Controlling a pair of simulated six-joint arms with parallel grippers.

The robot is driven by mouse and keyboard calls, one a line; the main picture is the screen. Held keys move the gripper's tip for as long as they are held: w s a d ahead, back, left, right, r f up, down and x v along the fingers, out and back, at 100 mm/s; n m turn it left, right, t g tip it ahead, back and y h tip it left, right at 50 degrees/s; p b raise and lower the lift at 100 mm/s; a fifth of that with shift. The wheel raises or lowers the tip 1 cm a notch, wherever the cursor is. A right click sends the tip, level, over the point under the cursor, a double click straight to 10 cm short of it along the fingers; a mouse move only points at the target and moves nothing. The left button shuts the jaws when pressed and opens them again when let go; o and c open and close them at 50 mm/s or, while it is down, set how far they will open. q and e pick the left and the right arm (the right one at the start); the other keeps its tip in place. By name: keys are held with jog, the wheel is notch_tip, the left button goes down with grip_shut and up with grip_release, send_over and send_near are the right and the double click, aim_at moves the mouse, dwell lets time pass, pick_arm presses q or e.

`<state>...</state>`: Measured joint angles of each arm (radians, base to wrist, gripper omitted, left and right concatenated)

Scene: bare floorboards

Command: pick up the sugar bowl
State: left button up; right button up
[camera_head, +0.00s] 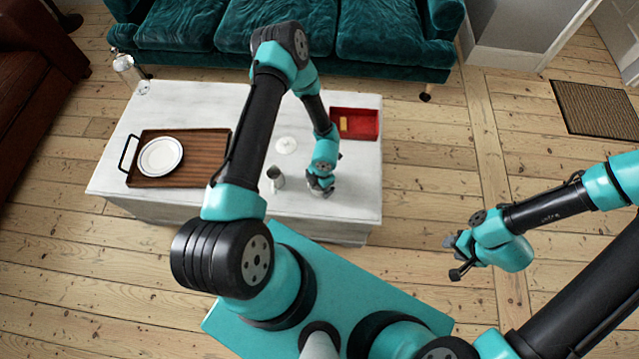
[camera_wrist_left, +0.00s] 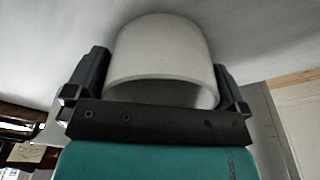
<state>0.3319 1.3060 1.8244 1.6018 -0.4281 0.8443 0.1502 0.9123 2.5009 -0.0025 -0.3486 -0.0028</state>
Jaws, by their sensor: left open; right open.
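A white, round, open-rimmed vessel (camera_wrist_left: 160,50), which looks like the sugar bowl, fills the space between the two fingers of my left gripper (camera_wrist_left: 158,92) in the left wrist view. The fingers stand open on either side of it; I cannot tell whether they touch it. In the head view my left gripper (camera_head: 320,186) is low over the front right part of the white table, and it hides the vessel there. My right gripper (camera_head: 457,258) is open and empty, out over the floor to the right of the table.
A grey metal jug (camera_head: 275,179) stands just left of my left gripper, with a small white round piece (camera_head: 287,145) behind it. A red box (camera_head: 366,134) is at the back right. A wooden tray (camera_head: 205,160) with a white plate (camera_head: 160,157) lies at left.

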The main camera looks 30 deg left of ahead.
pick_arm(q)
jog(key=shift+c, duration=0.4)
jog(key=c, duration=0.6)
jog(key=shift+r, duration=0.1)
notch_tip(320, 180, up, 10)
jog(key=shift+f, duration=0.1)
dwell(0.3)
dwell(0.5)
